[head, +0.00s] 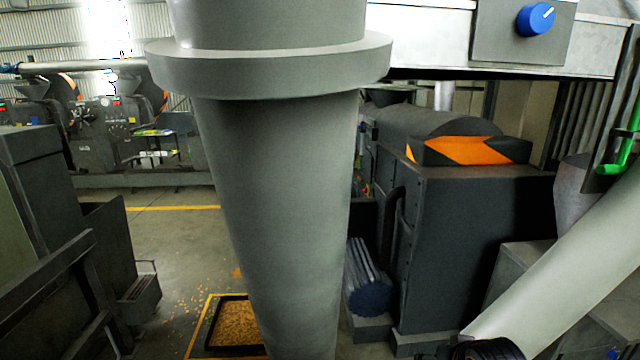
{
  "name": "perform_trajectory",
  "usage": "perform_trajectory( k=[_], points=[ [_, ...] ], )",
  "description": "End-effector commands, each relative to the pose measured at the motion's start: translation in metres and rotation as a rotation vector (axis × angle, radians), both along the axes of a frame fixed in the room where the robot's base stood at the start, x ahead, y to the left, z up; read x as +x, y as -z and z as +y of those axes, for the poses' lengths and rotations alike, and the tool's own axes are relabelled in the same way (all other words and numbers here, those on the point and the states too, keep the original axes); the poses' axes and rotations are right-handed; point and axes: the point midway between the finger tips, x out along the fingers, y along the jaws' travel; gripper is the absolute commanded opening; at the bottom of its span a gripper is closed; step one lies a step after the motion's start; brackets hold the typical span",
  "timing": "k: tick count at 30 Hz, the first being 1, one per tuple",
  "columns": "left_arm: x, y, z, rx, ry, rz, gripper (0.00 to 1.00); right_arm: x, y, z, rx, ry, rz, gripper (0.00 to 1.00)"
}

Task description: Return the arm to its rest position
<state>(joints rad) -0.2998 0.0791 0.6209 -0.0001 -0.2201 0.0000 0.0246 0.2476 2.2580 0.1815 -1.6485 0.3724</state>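My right arm (565,265) comes in from the right edge as a light grey tube. It slants down to a dark joint (488,349) at the bottom edge. The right gripper is below the picture or hidden. Nothing held can be seen.
A dark machine (470,245) stands behind. A tray of grain (213,326) lies on the floor.

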Motion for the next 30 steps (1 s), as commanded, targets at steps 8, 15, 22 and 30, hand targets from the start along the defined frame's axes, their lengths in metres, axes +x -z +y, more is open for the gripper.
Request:
perform_trajectory(
  k=[8,15,22,30],
  points=[
    [-0.001,0.0,0.0,0.0,0.0,0.001,0.4,-0.111,0.084,0.01,-0.12,-0.157,0.196,0.69],
    [-0.001,0.0,0.0,0.0,0.0,0.001,0.4,-0.189,0.115,0.01,-0.19,-0.261,0.325,0.69],
    [-0.002,0.011,0.0,0.0,0.0,0.004,0.4,-0.169,0.212,0.001,-0.182,-0.25,0.352,0.69],
    [-0.001,0.026,0.0,0.0,0.0,0.001,0.4,-0.187,0.36,-0.012,-0.169,-0.237,0.408,0.69]
  ],
)
